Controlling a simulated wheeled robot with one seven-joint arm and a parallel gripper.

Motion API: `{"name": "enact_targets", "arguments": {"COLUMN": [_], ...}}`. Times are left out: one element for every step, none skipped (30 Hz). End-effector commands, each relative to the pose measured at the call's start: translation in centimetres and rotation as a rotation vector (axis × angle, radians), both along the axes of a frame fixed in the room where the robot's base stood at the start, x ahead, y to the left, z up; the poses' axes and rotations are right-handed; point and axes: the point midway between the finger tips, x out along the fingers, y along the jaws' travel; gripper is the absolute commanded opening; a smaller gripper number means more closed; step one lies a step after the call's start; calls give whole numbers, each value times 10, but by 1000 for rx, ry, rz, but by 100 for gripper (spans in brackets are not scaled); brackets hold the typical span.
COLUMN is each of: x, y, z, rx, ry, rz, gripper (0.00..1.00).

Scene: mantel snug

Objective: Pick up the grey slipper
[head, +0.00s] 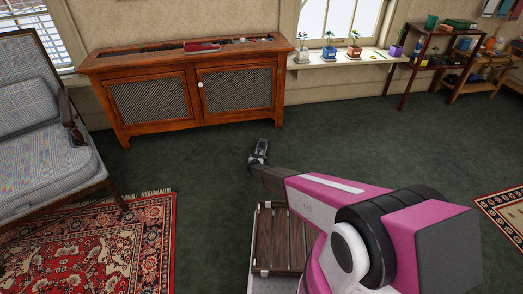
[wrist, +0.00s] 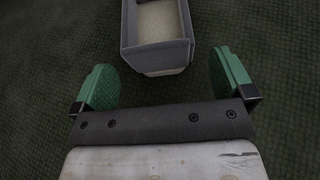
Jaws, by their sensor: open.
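The grey slipper (wrist: 160,54) shows at the top of the wrist view, lying on the dark green carpet. It has grey raised sides and a beige inside, and its far end is cut off by the frame. My gripper (wrist: 163,78) is open, with a green pad on each side. The slipper's near end lies ahead of the gap between the pads, and nothing is held. In the head view my gripper (head: 258,152) is low over the carpet in front of the wooden cabinet. I cannot make out the slipper clearly there.
A wooden cabinet (head: 190,85) stands against the wall. A checked armchair (head: 40,150) and a red patterned rug (head: 100,240) are at the left. A windowsill with small pots (head: 354,52) and shelves (head: 425,65) are at the back right. Carpet around my gripper is open.

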Motion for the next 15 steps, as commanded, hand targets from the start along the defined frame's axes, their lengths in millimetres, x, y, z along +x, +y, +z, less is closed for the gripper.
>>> {"name": "enact_targets", "arguments": {"x": [4, 5, 7, 8, 11, 15, 18, 22, 28, 32, 37, 42, 45, 48, 51], "y": [0, -1, -1, -1, -1, -2, -2, -2, -3, -3, -3, -3, -4, -4, -5], "z": [-2, -2, -3, -3, -4, -6, -7, -8, -11, -12, -14, -16, -17, -19, -19], "rx": [0, 0, 0, 0, 0, 0, 0, 0, 0, 0, 0, 0, 0, 0, 0], "ry": [0, 0, 0, 0, 0, 0, 0, 0, 0, 0, 0, 0, 0, 0, 0], "rz": [0, 0, 0, 0, 0, -1, -1, -1, -1, 0, 0, 0, 0, 0, 0], "gripper": [100, 100, 100, 100, 100, 100, 100, 100, 100, 100, 100, 100, 100, 100, 100]}}
